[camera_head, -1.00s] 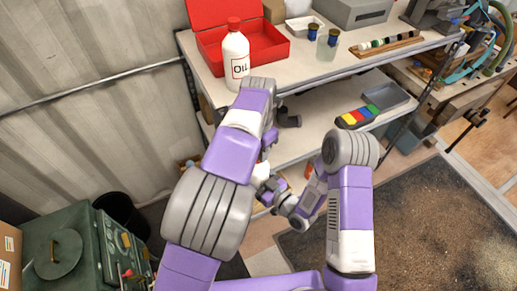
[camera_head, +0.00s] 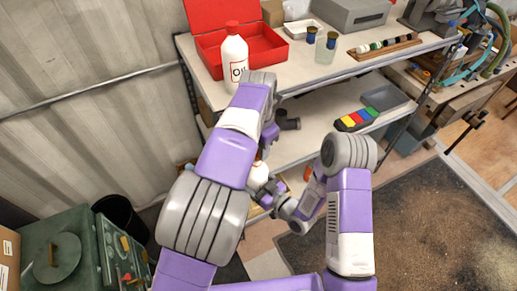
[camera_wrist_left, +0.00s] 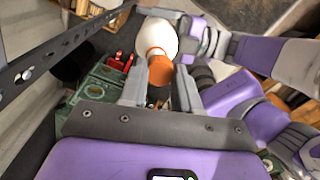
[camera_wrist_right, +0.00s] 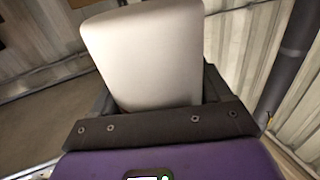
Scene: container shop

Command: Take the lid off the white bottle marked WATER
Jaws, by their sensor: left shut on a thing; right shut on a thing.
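A white bottle (camera_wrist_left: 158,36) with an orange lid (camera_wrist_left: 161,69) shows in the left wrist view. My left gripper (camera_wrist_left: 160,82) is shut on the orange lid, with a finger on each side. An orange rim shows between lid and bottle; I cannot tell if the lid is loose. In the right wrist view the white bottle (camera_wrist_right: 145,55) fills the space between the fingers of my right gripper (camera_wrist_right: 157,95), which is shut on its body. In the head view the bottle (camera_head: 258,176) is mostly hidden by my arms. No WATER marking shows.
Another white bottle (camera_head: 235,55), marked Oil with a red cap, stands on the upper shelf (camera_head: 310,72) by an open red box (camera_head: 258,50). Lower shelf holds a coloured-block tray (camera_head: 357,119). A green machine (camera_head: 75,250) stands lower left.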

